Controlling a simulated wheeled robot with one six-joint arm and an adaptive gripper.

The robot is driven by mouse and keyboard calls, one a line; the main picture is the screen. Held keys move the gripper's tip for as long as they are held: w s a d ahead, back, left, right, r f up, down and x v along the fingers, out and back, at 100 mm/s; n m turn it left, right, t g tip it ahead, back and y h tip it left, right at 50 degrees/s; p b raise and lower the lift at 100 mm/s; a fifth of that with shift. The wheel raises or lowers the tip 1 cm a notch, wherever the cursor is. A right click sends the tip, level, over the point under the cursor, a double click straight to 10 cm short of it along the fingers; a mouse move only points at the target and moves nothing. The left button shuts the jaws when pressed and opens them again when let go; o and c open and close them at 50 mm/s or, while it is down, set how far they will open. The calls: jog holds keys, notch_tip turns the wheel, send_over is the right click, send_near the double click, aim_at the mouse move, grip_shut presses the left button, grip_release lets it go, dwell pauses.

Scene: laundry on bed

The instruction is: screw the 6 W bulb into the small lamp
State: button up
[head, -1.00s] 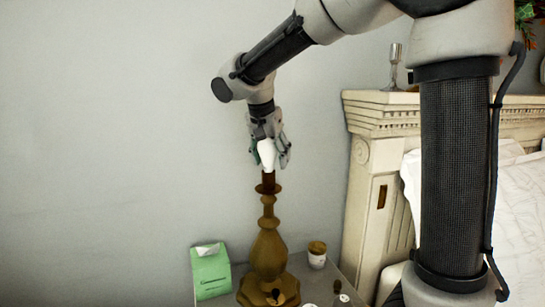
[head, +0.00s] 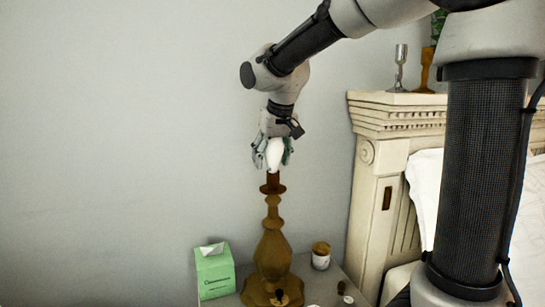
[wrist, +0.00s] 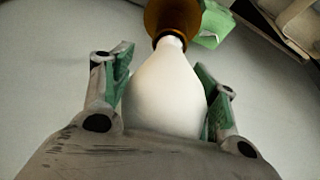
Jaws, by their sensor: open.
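The small lamp (head: 272,250) is a brown turned base standing on the bedside table, with its socket (head: 272,181) at the top. The white bulb (head: 274,154) stands upright at the socket, and its lower end meets the socket's top; how far it is seated cannot be told. My gripper (head: 273,156) is above the lamp, pointing down, with its fingers on either side of the bulb. In the wrist view the bulb (wrist: 165,92) lies between the two open green-padded fingers, with gaps on both sides. Any wattage marking is not visible.
The bedside table (head: 330,272) also holds a green tissue box (head: 214,272) left of the lamp and a small jar (head: 320,256) to the right. The carved headboard (head: 385,150) rises at the right. The wall space on the left is clear.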

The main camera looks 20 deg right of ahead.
jog(key=n, duration=0.2)
jog(key=n+y, duration=0.1)
jog(key=shift+a+n+g, duration=0.25)
jog(key=shift+n+g, duration=0.05)
jog(key=n, duration=0.1)
jog(key=n+y, duration=0.1)
jog(key=n, duration=0.2)
jog(key=shift+s+a+g+y, duration=0.2)
jog(key=shift+a+g+y, duration=0.1)
jog(key=shift+g, duration=0.1)
jog(key=c, duration=0.9)
jog(key=shift+w+d+m+t+h, duration=0.1)
jog(key=shift+d+m+t+h, duration=0.15)
jog(key=shift+m, duration=0.6)
jog(key=shift+w+m+t+h, duration=0.15)
jog(key=shift+m+h, duration=0.2)
jog(key=shift+m, duration=0.5)
